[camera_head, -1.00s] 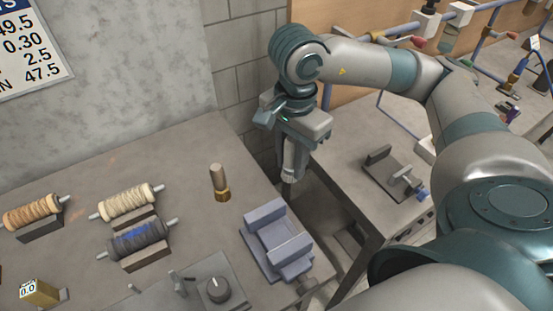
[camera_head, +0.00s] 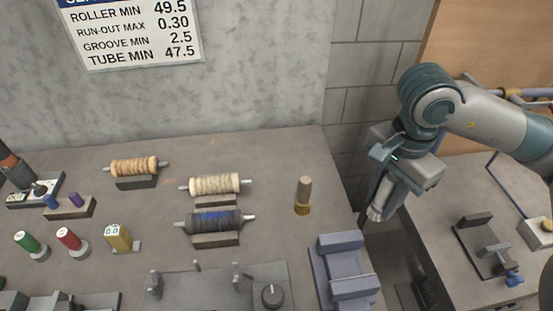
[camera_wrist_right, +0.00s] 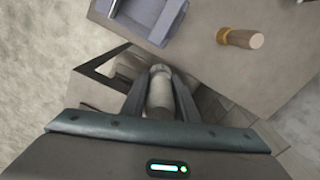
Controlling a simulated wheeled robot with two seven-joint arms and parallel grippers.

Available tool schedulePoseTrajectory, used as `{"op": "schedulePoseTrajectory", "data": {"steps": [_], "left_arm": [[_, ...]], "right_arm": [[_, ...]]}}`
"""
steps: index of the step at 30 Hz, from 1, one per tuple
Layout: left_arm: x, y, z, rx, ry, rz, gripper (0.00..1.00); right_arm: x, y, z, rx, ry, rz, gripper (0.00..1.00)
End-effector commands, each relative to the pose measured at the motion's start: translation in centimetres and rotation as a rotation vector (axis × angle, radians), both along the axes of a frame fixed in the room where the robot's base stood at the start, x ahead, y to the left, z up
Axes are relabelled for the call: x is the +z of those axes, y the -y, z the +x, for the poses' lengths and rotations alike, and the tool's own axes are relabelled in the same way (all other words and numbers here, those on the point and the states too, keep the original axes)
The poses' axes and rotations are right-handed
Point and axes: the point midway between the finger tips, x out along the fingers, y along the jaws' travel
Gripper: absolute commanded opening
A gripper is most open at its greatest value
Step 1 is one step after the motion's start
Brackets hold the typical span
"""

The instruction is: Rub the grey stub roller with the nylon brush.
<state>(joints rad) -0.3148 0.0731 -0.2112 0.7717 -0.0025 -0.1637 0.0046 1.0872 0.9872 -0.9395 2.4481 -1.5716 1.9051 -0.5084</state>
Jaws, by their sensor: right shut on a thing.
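My right gripper (camera_head: 388,192) is shut on a pale grey cylindrical thing (camera_head: 378,205) that looks like the nylon brush, its light end hanging down. The gripper is beyond the bench's right edge, over the gap between two tables. In the right wrist view the pale brush (camera_wrist_right: 160,92) lies between the two fingers (camera_wrist_right: 160,95). The grey stub roller (camera_head: 200,224), dark grey with a blue patch and metal shaft ends, rests on a block well to the left, apart from the gripper. My left gripper is out of view.
A brush with wooden handle and golden bristles (camera_head: 303,195) stands upright between roller and gripper. A blue-grey cradle (camera_head: 340,243) sits at the bench's right edge. Cream (camera_head: 215,185) and orange (camera_head: 135,167) rollers lie behind. A plate with a knob (camera_head: 271,296) is in front.

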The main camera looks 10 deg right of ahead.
Motion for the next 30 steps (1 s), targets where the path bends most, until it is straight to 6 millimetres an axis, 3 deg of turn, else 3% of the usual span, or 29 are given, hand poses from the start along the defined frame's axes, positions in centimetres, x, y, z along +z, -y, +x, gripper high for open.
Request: {"op": "schedulePoseTrajectory", "data": {"steps": [21, 30], "left_arm": [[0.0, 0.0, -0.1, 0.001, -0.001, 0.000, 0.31], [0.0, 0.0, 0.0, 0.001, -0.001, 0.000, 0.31]], "right_arm": [[-4.6, -6.5, 5.1, 1.096, 0.004, 0.003, 0.04], [-5.3, -7.3, 5.8, 1.256, 0.005, -0.002, 0.04]]}}
